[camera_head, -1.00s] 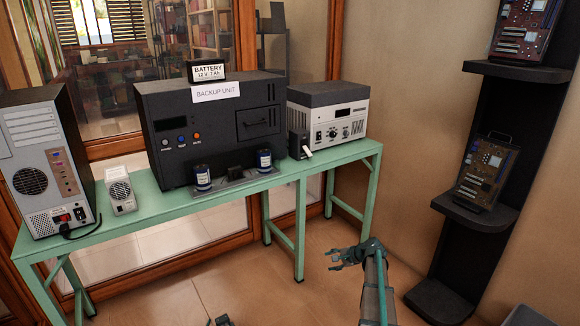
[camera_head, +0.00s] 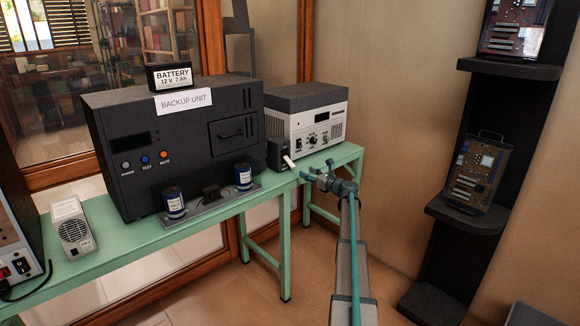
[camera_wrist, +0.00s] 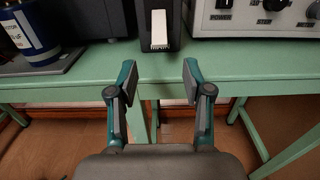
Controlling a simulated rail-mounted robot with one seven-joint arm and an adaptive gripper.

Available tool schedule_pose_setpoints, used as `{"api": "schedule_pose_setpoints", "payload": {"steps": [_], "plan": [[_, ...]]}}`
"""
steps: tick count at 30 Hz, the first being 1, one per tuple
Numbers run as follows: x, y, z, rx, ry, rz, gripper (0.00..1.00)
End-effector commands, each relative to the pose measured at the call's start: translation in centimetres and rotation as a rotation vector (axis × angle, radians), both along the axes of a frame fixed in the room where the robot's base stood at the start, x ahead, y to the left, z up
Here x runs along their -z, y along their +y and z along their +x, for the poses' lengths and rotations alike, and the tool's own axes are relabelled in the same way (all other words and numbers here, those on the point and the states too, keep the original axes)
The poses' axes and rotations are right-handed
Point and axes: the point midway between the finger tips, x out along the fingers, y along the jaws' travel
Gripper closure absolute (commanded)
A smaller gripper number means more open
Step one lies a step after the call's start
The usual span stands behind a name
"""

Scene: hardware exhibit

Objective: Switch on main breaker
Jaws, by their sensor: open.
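A small dark box (camera_head: 276,152) with a white lever (camera_head: 289,161) stands at the table's front edge, between the backup unit and a grey-white device. I take it for the main breaker; no label is readable on it. The lever tilts outward and down in the head view. In the wrist view the lever (camera_wrist: 160,30) is at top centre on the dark box (camera_wrist: 175,28). My gripper (camera_head: 309,174) is just right of and in front of the lever, apart from it. In the wrist view my gripper (camera_wrist: 159,78) is open and empty, its fingers below either side of the lever.
The black backup unit (camera_head: 180,125) carries a battery (camera_head: 172,78), with two blue capacitors (camera_head: 174,202) in front. The grey-white device (camera_head: 312,122) stands right of the box. The green table's edge (camera_wrist: 85,88) lies below the lever. A dark shelf (camera_head: 466,214) stands right.

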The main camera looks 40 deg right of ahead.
Motion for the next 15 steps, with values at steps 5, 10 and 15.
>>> {"api": "schedule_pose_setpoints", "payload": {"steps": [5,10,15], "plan": [[0.0,0.1,1.4,-0.001,0.001,0.001,0.50],[0.0,0.3,3.9,-0.003,0.001,-0.001,0.50],[0.0,0.5,6.9,-0.003,0.001,-0.001,0.50]]}}
